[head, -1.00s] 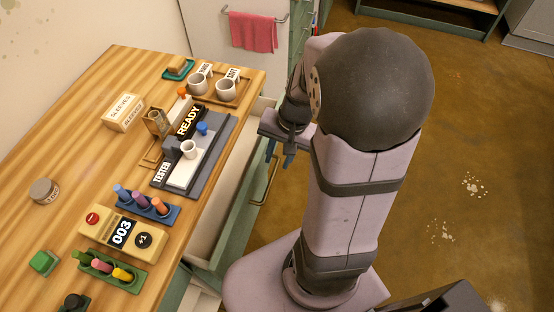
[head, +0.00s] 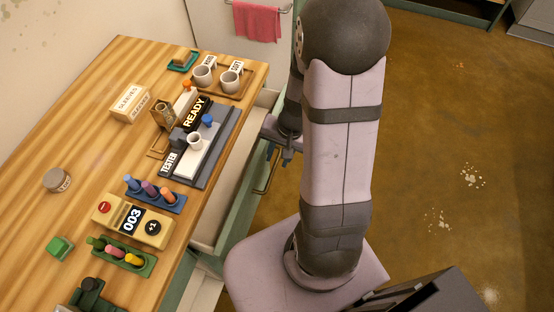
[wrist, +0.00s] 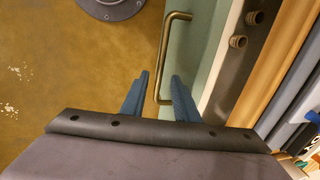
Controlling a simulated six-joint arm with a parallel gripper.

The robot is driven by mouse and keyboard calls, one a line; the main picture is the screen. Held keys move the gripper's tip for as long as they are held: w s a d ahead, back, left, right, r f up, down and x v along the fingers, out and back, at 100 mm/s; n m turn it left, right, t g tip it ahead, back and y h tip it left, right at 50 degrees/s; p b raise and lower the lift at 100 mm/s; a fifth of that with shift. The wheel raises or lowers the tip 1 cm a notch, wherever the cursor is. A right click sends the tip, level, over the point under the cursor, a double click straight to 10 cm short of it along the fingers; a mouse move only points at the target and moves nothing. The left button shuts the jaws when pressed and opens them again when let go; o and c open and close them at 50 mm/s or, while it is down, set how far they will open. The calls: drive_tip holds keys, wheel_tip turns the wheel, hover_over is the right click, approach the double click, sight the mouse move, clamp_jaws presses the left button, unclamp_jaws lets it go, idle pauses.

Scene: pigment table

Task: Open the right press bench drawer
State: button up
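The press bench drawer (head: 248,196) with a green front stands partly out from under the wooden bench top in the head view, its pale inside showing. Its brass handle (head: 273,172) is on the front face. The green front (wrist: 200,50) and handle (wrist: 163,60) also show in the wrist view. My gripper (head: 284,158) is beside the handle, partly covered by my arm in the head view. In the wrist view my gripper (wrist: 160,85) is open, its blue fingers apart, with the near end of the handle between them. I cannot tell whether either finger touches it.
The wooden bench top (head: 85,130) holds a grey tester block (head: 215,150), a counter box (head: 133,220), a tray with two cups (head: 240,95) and several coloured pens. A pink towel (head: 257,22) hangs behind. The brown floor (head: 440,130) on the right is open.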

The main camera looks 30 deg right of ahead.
drive_tip(key=shift+w+a+f, duration=0.15)
drive_tip(key=shift+w+f, duration=0.05)
drive_tip(key=shift+f, duration=0.9)
drive_tip(key=shift+c, duration=0.7)
clamp_jaws()
drive_tip(key=shift+b, duration=0.3)
drive_tip(key=s+d+b, duration=0.3)
drive_tip(key=s+d, duration=0.6)
drive_tip(key=shift+s+d, duration=0.2)
drive_tip(key=shift+d, duration=0.1)
drive_tip(key=shift+o, duration=0.7)
unclamp_jaws()
